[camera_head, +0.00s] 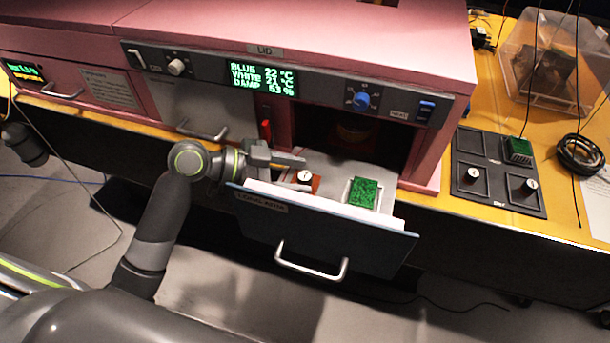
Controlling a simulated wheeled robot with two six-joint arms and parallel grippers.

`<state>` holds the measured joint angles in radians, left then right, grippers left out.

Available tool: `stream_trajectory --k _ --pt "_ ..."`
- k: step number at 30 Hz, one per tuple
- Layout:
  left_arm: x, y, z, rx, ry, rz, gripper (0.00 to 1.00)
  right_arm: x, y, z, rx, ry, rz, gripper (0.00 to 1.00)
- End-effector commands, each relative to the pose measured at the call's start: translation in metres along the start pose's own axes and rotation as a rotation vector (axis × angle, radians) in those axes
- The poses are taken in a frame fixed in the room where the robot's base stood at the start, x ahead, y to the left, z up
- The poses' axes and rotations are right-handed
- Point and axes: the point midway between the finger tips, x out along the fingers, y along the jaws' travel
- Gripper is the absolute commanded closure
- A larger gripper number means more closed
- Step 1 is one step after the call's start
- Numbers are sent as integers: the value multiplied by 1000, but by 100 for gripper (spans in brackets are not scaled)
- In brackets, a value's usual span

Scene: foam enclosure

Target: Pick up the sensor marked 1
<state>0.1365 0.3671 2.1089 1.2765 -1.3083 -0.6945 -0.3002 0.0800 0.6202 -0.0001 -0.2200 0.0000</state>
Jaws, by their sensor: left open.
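A sensor with a round white top (305,176) stands in the open drawer (330,216), on a reddish-brown patch. Its top bears a small dark mark, too small to read for certain. My left gripper (303,172) reaches in over the drawer's left side, fingers pointing right. It is open, with one finger on the far side of the white top and one on the near side. I cannot tell whether they touch it. A green block (364,192) sits right of it in the drawer. My right gripper is out of view.
The pink enclosure (290,28) with a control panel stands behind the drawer. On the yellow bench at right, a dark tray (498,197) holds two white-topped cylinders and a green block. A clear bin (560,70) and a coiled black cable (580,155) lie beyond.

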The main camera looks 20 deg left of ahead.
Motion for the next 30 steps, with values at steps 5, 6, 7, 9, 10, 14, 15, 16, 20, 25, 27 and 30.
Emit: stream_trajectory --k 5,6,7,9,10,14,15,16,20,25,27,30 --pt "6 0 0 0 -1 1 47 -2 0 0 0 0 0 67" --pt "7 0 0 0 -1 1 47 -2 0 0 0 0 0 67" --pt "7 0 0 0 -1 1 47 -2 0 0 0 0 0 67" --pt "7 0 0 0 -1 1 47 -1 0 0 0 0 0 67" --pt "7 0 0 0 -1 1 47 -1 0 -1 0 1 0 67" --pt "6 0 0 0 -1 1 57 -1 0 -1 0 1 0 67" --pt "6 0 0 0 -1 1 62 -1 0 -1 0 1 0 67" --pt "6 0 0 0 -1 1 66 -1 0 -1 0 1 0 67" --pt "6 0 0 0 -1 1 83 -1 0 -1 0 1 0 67" --pt "6 0 0 0 -1 1 95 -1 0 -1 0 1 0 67" --pt "6 0 0 0 -1 1 95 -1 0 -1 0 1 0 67" --pt "6 0 -2 2 -1 0 95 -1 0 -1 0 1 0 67"
